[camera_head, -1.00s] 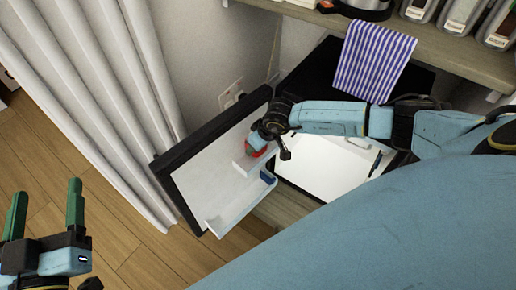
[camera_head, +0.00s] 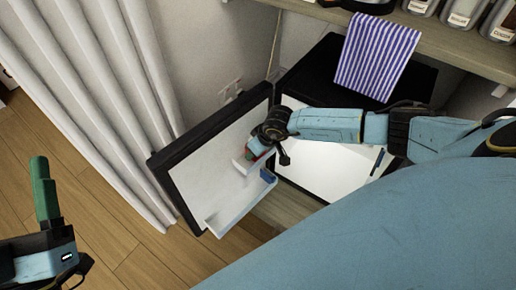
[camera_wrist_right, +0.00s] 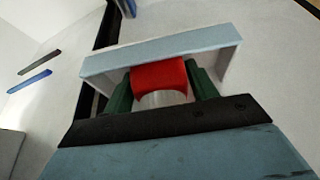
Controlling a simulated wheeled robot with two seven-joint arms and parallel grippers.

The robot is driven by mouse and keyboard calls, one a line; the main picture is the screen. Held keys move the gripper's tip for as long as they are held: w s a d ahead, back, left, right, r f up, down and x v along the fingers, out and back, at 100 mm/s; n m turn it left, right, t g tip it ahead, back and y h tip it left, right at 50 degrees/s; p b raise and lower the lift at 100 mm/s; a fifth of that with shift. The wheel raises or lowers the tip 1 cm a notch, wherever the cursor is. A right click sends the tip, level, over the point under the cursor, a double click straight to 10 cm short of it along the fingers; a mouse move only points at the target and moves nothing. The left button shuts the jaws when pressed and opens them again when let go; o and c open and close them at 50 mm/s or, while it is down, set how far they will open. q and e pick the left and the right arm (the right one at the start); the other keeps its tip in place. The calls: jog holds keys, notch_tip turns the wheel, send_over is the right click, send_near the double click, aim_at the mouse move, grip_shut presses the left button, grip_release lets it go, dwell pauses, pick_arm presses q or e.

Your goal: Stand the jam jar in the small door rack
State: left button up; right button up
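The red jam jar (camera_wrist_right: 160,76) sits between the green fingers of my right gripper (camera_wrist_right: 162,92) in the right wrist view; a pale band shows at its near end. The fingers press on both its sides. The pale small door rack (camera_wrist_right: 160,58) runs across and around the jar, its bar partly covering the jar's far part. In the head view the small rack (camera_head: 240,165) is on the open fridge door (camera_head: 200,170), and my gripper mostly hides the jar (camera_head: 251,155). Whether the jar touches the rack floor is hidden. My left gripper (camera_head: 44,185) is at lower left, away from the fridge, with one finger visible.
A longer pale rack (camera_head: 228,212) is lower on the door, with a blue piece (camera_head: 268,175) at its end. The black fridge (camera_head: 320,75) stands under a wooden shelf (camera_head: 440,45) with a striped towel (camera_head: 376,56). A white curtain (camera_head: 95,100) hangs left.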

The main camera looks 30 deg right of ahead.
jog(key=o, duration=0.3)
jog(key=shift+r, duration=0.15)
